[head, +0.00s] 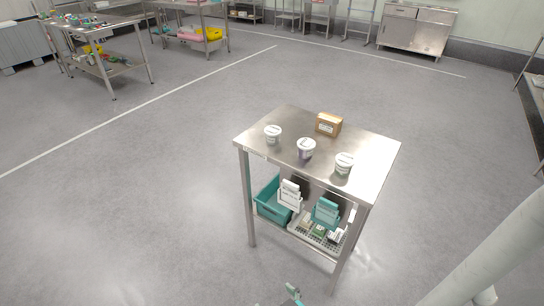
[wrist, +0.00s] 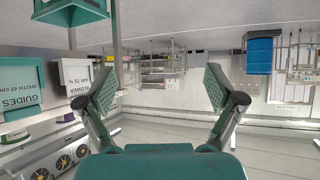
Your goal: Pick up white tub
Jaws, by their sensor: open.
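Three white tubs with lids stand upright on a steel table (head: 285,118) in the head view. One tub (head: 273,134) is at the left, one tub (head: 306,149) is in the middle, and one tub (head: 344,163) is at the right near the front edge. In the wrist view my gripper (wrist: 160,88) has its two fingers spread wide with nothing between them. My gripper is apart from the tubs.
A brown box (head: 328,124) stands at the table's back, close behind the tubs. The lower shelf holds a teal bin (head: 268,206) and a grey basket (head: 310,236). Open floor surrounds the table. Another steel table (head: 125,65) stands far left.

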